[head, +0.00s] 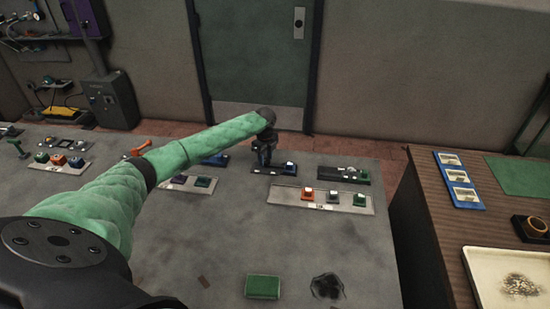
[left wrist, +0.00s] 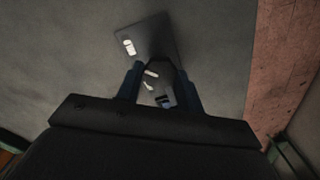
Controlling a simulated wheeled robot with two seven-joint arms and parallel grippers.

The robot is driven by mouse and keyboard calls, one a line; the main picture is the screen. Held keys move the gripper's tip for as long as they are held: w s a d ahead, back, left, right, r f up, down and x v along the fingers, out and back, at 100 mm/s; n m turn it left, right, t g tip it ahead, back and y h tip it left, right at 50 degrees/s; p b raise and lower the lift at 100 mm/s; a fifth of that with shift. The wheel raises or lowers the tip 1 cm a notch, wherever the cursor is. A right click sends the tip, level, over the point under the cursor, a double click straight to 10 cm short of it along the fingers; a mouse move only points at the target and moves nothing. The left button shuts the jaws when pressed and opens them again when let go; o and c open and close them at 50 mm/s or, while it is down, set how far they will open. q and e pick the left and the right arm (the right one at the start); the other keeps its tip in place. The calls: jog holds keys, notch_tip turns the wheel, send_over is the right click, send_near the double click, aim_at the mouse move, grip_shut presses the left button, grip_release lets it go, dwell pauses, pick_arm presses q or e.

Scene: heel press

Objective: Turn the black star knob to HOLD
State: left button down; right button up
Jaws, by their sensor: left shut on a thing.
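My left gripper (head: 264,158) points down over a small dark panel (head: 286,170) at the back middle of the grey bench. It is shut on the black star knob, which is mostly hidden between the fingers in the head view. The left wrist view shows the two fingers (left wrist: 160,92) on either side of a dark shape with pale marks. The panel's plate (left wrist: 150,32) sticks out beyond the fingertips and carries a white label. I cannot read the HOLD mark or tell which way the knob points. My right gripper is not in view.
A panel with orange, grey and green blocks (head: 322,198) lies in front to the right. Another dark panel (head: 343,175) is to the right. The bench middle is clear.

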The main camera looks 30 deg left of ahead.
aim_at(266, 160)
pick_arm(q)
jog(key=shift+r, duration=0.1)
jog(key=c, duration=1.3)
grip_release()
jog(key=shift+c, duration=0.2)
jog(key=o, duration=0.3)
jog(key=shift+o, duration=0.7)
jog(key=shift+r, duration=0.15)
jog(key=shift+r+b, duration=0.6)
jog(key=shift+r, duration=0.25)
notch_tip(266, 160, up, 4)
jog(key=shift+r+b, duration=0.2)
jog(key=shift+b, duration=0.6)
jog(key=shift+r, duration=0.6)
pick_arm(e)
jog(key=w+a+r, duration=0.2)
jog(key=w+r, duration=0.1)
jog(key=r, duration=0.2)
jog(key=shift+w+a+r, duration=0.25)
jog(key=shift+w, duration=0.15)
